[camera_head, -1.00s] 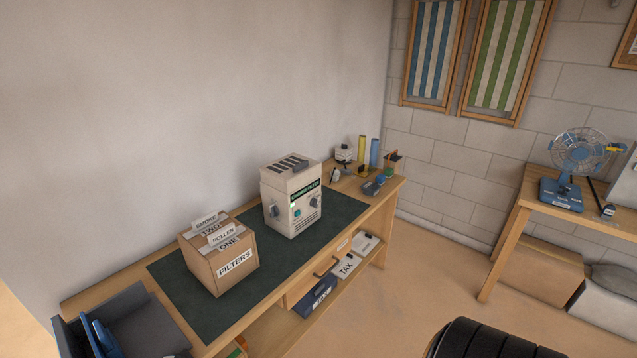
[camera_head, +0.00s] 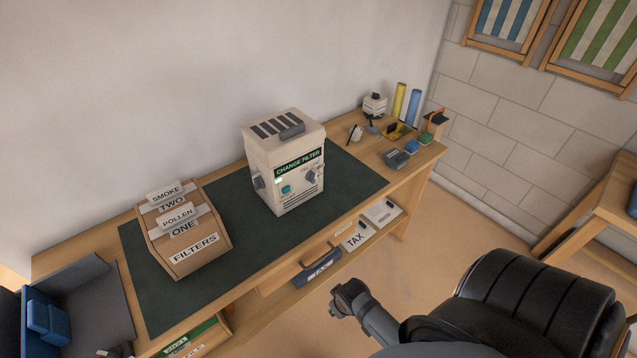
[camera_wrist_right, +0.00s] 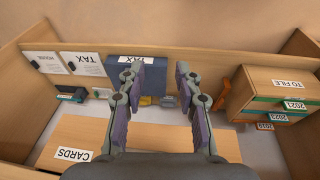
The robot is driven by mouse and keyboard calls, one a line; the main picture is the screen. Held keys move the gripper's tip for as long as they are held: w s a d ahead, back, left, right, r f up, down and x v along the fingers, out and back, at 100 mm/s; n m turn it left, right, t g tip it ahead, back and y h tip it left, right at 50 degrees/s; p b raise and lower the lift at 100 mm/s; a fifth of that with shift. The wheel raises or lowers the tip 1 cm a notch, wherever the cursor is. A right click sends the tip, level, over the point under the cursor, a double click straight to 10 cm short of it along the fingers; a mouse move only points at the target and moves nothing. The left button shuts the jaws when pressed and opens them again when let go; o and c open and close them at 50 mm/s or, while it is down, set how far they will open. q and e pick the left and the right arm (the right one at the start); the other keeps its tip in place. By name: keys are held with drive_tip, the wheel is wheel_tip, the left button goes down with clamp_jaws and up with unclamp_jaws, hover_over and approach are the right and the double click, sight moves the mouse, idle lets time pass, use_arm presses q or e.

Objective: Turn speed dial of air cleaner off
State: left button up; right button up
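The white air cleaner (camera_head: 285,140) stands upright on the desk's dark green mat, with a "CHANGE FILTER" panel on its front. A dark round dial (camera_head: 310,175) sits at the front's right side; its lettering is too small to read. Another dark knob (camera_head: 258,183) is on the left side, and a teal button (camera_head: 286,189) is on the front. My right gripper (camera_head: 345,298) is in front of the desk, below and apart from the cleaner. In the right wrist view it (camera_wrist_right: 158,75) is open and empty. A small grey piece (camera_head: 117,351) at the bottom left may be my left gripper.
A cardboard filter box (camera_head: 190,255) stands left of the cleaner. A shelf with a blue TAX box (camera_head: 318,268) is under the desktop. A black ribbed chair-like object (camera_head: 540,300) is at lower right. The mat before the cleaner is clear.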

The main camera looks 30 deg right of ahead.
sight(315, 180)
drive_tip(key=w+a+r+n+t+y, duration=0.15)
drive_tip(key=w+r, duration=0.25)
drive_tip(key=r, duration=0.4)
drive_tip(key=w+a+r+m+t+y, duration=0.1)
drive_tip(key=w+r+t, duration=0.25)
drive_tip(key=r, duration=0.45)
drive_tip(key=w+d+r+m+t, duration=0.2)
drive_tip(key=w+d+r+t, duration=0.25)
drive_tip(key=d, duration=0.25)
drive_tip(key=w+d+r+m+t, duration=0.2)
drive_tip(key=w+d+r+t, duration=0.1)
drive_tip(key=w+d+t, duration=0.4)
drive_tip(key=shift+n+g, duration=0.25)
drive_tip(key=shift+g, duration=0.4)
drive_tip(key=w+b, duration=0.4)
drive_tip(key=w, duration=0.1)
drive_tip(key=w+b, duration=0.2)
drive_tip(key=shift+w+a+f, duration=0.2)
drive_tip(key=shift+w+f, duration=0.1)
drive_tip(key=shift+f, duration=0.05)
drive_tip(key=shift+w+r+b, duration=0.1)
drive_tip(key=shift+w+b, duration=0.25)
drive_tip(key=shift+b, duration=0.05)
use_arm(q)
wheel_tip(315, 180, down, 7)
drive_tip(key=shift+w+d, duration=0.25)
use_arm(e)
drive_tip(key=shift+w+r, duration=0.25)
use_arm(q)
drive_tip(key=shift+r, duration=0.15)
